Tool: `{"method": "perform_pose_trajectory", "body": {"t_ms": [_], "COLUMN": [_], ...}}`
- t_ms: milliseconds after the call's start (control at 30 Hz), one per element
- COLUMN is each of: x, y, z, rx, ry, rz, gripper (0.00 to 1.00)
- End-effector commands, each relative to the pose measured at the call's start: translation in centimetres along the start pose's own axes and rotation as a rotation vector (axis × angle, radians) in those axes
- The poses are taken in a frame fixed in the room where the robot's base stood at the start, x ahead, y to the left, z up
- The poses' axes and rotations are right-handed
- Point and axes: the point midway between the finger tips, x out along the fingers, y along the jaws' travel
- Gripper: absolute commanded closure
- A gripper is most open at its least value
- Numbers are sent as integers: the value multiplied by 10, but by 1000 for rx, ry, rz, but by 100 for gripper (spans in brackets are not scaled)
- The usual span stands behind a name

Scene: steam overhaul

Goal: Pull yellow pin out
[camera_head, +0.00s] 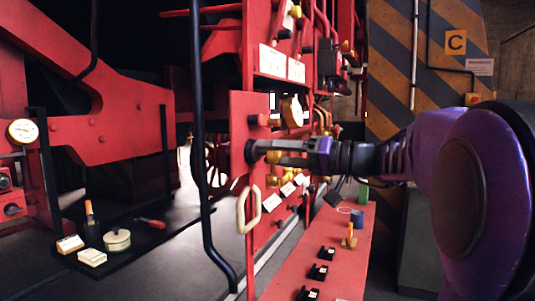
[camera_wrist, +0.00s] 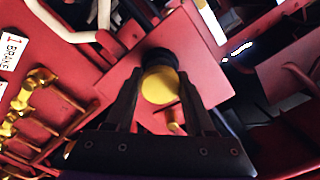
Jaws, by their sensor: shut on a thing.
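The yellow pin (camera_wrist: 160,86) shows its round yellow end between my fingers in the wrist view. A black collar (camera_wrist: 158,56) sits just behind it, against the red panel (camera_wrist: 195,45). My gripper (camera_wrist: 159,76) is shut on the yellow pin, one dark finger on each side. In the head view my gripper (camera_head: 284,157) reaches in from the right to the upright red panel (camera_head: 241,112). A bit of yellow shows at its fingers there, and the fingers hide most of the pin.
A pale loop handle (camera_head: 248,209) hangs below my gripper. A black vertical pipe (camera_head: 200,120) stands left of the panel. A red bench (camera_head: 345,262) with several small parts lies below. A dark shelf (camera_head: 150,236) holds tins and tools. Brass fittings (camera_wrist: 25,100) crowd the left of the wrist view.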

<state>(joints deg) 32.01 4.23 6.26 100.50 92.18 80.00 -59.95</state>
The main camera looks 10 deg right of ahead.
Motion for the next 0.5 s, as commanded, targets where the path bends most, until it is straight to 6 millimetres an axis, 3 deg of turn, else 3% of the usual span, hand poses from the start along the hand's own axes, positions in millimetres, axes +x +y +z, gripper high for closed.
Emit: {"method": "perform_pose_trajectory", "body": {"t_ms": [33,100,400,500], "x": [0,0,-1,-12], "y": [0,0,0,3], "z": [0,0,0,1], "rx": [0,0,0,-1], "ry": [0,0,0,3], "rz": [0,0,0,2], "gripper": [90,100,100,100]}}
